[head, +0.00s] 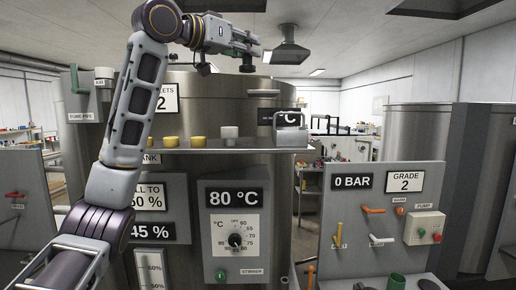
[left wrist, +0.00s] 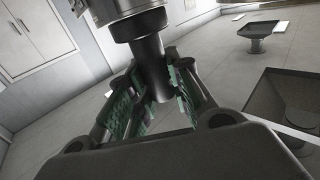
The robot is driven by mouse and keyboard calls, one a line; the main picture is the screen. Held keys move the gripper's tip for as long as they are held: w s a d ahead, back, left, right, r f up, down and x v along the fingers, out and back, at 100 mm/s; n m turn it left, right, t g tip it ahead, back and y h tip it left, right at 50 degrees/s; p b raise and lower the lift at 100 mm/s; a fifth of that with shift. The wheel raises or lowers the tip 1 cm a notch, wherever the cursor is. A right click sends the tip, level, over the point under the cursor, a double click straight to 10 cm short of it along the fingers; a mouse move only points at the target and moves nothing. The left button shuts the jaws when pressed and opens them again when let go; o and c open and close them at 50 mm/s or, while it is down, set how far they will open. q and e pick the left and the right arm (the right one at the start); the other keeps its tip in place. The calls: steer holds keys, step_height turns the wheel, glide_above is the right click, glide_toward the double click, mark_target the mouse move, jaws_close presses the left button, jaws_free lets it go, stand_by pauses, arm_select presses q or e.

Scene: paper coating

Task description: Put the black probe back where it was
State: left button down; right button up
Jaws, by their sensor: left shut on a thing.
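My left gripper (head: 250,49) is raised high in front of the large steel tank (head: 225,92), above the shelf, in the head view. It is shut on the black probe (head: 247,67), whose dark end shows just below the fingers. In the left wrist view the probe (left wrist: 150,68) is a dark cylinder with a wider collar, between the green-padded fingers (left wrist: 152,100). A grey bracket-like holder (head: 290,137) stands at the shelf's right end, beside a dark °C display (head: 280,117). I cannot tell whether the probe belongs there. My right gripper is not in view.
Below hangs an 80 °C panel (head: 236,225). A valve panel (head: 380,225) stands at right. A hood (head: 290,50) hangs behind the gripper. Air above the shelf is open.

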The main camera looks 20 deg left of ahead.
arm_select(q)
steer(key=s+a+f+n+t+y, duration=0.1)
steer(key=s+f+n+y, duration=0.1)
steer(key=f, duration=2.5)
steer(key=s+a+f+n+t+y, duration=0.1)
steer(key=s+f+y, duration=0.3)
steer(key=f, duration=2.3)
steer(key=s+a+f+n+y, duration=0.1)
steer(key=s+f+n+y, duration=0.2)
steer(key=f, duration=2.5)
steer(key=s, duration=0.4)
steer(key=shift+s+t, duration=0.4)
steer(key=shift+f, duration=0.15)
